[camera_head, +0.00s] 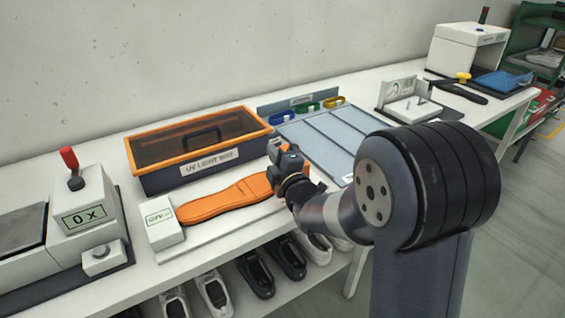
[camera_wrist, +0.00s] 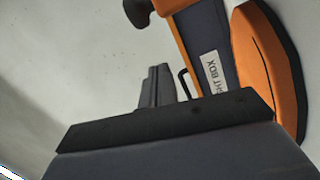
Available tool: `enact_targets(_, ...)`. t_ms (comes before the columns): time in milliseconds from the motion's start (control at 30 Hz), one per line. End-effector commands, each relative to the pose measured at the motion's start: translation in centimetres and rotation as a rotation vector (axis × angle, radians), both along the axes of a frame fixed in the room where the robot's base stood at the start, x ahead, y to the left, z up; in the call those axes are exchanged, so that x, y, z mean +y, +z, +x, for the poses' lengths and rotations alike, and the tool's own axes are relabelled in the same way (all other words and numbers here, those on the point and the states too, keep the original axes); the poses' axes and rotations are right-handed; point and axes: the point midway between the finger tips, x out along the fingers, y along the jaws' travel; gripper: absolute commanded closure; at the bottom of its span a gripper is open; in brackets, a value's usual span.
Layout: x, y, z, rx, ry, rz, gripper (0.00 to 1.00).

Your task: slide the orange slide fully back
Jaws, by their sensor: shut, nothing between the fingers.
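The orange slide (camera_head: 222,204) is a flat, sole-shaped piece on a white base (camera_head: 225,228) in front of the UV light box. It also shows at the right of the wrist view (camera_wrist: 268,72). My gripper (camera_head: 275,152) is over the slide's right end in the head view and hides part of it. In the wrist view the fingers (camera_wrist: 158,86) are together and empty, pointing toward the light box, with the slide off to their right. I cannot tell whether the gripper touches the slide.
The UV light box (camera_head: 200,165), with an orange-rimmed lid and dark handle, stands close behind. A white block (camera_head: 160,223) with a green label sits at the slide's left end. A grey panelled mat (camera_head: 330,140) lies to the right. Shoes stand on the shelf below.

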Motion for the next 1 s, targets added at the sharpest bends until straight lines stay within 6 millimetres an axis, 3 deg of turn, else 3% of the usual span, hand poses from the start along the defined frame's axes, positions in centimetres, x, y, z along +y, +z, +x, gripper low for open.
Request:
enact_targets(67,0.7,0.2,1.4,0.001,0.000,0.000,1.00)
enact_targets(300,-2.7,-0.5,1.5,0.001,-0.004,-0.001,1.00)
enact_targets(800,-3.5,-0.8,1.6,0.001,-0.001,0.000,1.00)
enact_targets(1000,-5.6,-1.0,3.1,-0.003,-0.004,0.001,1.00)
